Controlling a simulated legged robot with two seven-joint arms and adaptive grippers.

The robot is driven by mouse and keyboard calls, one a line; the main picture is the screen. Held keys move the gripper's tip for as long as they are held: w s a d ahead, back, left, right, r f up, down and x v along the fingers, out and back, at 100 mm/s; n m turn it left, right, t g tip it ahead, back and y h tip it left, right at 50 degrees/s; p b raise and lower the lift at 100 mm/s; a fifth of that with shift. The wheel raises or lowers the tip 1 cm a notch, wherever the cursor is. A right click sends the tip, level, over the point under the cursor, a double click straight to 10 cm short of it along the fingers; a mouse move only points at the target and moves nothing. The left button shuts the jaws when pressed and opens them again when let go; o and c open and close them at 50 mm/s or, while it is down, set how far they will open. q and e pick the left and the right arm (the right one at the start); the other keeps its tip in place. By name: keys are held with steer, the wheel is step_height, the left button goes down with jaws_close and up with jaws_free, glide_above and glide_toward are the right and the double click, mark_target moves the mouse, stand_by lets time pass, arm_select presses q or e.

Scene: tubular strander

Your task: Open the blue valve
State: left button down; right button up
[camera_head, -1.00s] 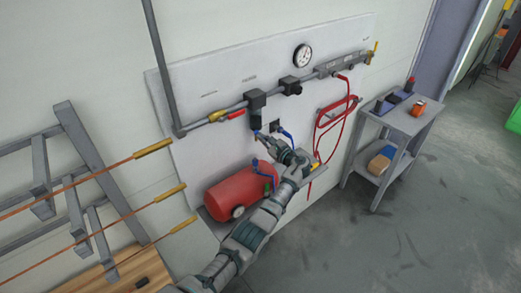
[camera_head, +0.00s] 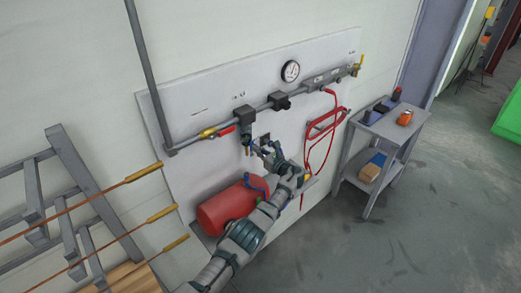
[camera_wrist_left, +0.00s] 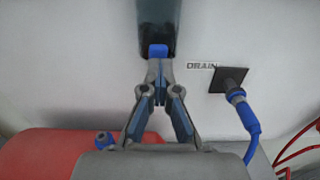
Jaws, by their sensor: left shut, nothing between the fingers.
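The blue valve (camera_wrist_left: 158,50) is a small blue knob at the bottom of a dark hanging cylinder (camera_wrist_left: 156,22) in the left wrist view. In the head view the cylinder (camera_head: 250,139) hangs from the pipe on the white wall panel; the knob is too small there to make out clearly. My left gripper (camera_wrist_left: 160,72) is shut and empty, with its fingertips pointing up just below the knob. I cannot tell whether they touch it. The gripper also shows in the head view (camera_head: 259,147), close to the cylinder's lower end. My right gripper is not in view.
A "DRAIN" label (camera_wrist_left: 202,66) and a black square port with a blue hose (camera_wrist_left: 247,123) are right of the knob. A red tank (camera_head: 226,206) lies below. A red hose (camera_head: 326,128) hangs to the right, near a grey cart (camera_head: 391,129).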

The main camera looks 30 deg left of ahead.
arm_select(q)
steer(key=c, duration=1.9)
jaws_free()
steer(key=shift+a+r, duration=0.4)
steer(key=shift+r, duration=0.05)
steer(key=o, duration=0.8)
steer(key=shift+w+f, duration=0.1)
steer(key=shift+w, duration=0.05)
steer(key=shift+o, duration=0.2)
steer(key=v, duration=1.2)
steer(key=shift+f, duration=0.45)
steer(key=shift+w+a, duration=0.15)
steer(key=shift+a, duration=0.05)
steer(key=shift+f, duration=0.1)
